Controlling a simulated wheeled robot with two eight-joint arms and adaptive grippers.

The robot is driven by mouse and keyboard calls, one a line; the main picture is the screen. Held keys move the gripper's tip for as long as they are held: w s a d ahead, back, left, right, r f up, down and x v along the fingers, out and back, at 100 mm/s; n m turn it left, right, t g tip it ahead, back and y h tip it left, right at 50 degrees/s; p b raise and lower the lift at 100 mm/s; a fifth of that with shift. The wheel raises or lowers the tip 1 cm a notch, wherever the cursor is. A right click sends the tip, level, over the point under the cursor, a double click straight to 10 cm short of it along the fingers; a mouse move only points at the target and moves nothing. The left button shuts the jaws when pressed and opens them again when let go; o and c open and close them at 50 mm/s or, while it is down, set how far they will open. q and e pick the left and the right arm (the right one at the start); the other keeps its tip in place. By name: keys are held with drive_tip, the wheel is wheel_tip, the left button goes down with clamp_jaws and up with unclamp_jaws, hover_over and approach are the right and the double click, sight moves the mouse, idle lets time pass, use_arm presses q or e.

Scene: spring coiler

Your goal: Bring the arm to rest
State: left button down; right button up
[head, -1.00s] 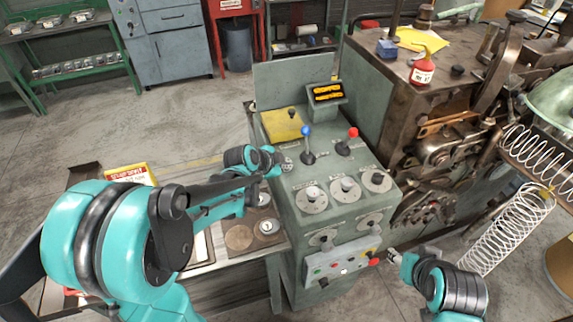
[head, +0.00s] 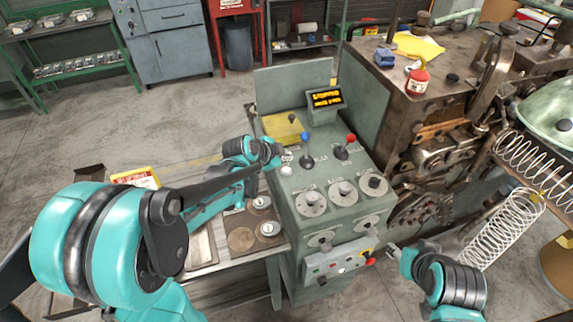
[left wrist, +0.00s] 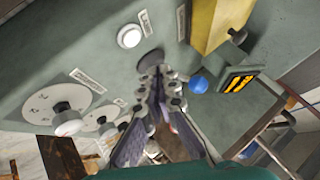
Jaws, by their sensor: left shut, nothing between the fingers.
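My left arm reaches in from the left in the head view. My left gripper (head: 283,156) is at the left edge of the grey-green control console (head: 318,176), above a white button (head: 286,171). In the left wrist view the gripper (left wrist: 160,76) has its fingers together with nothing between them, over the panel. The white button (left wrist: 130,36) shows beyond it, apart from the fingers. My right gripper (head: 392,250) is by the console's lower right front, small in view, so its opening is unclear.
Blue (head: 304,137) and red (head: 351,138) knobbed levers stand on the console, right of my left gripper. A lit display (head: 326,98) and yellow box (head: 283,127) are behind. The brown coiling machine (head: 440,110) and white springs (head: 505,229) are at right.

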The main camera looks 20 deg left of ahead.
use_arm(q)
drive_tip(key=shift+r, duration=0.35)
drive_tip(key=shift+s, duration=0.1)
drive_tip(key=s+f+n+y+b, duration=0.1)
drive_tip(key=s+n+b, duration=0.3)
drive_tip(key=s, duration=0.8)
drive_tip(key=s+f+n+g+y+b, duration=0.1)
drive_tip(key=s+f+n+b, duration=0.3)
drive_tip(key=s+n, duration=0.5)
drive_tip(key=s+y, duration=0.1)
drive_tip(key=s, duration=0.2)
drive_tip(key=shift+a+f+g, duration=0.25)
drive_tip(key=shift+g, duration=0.05)
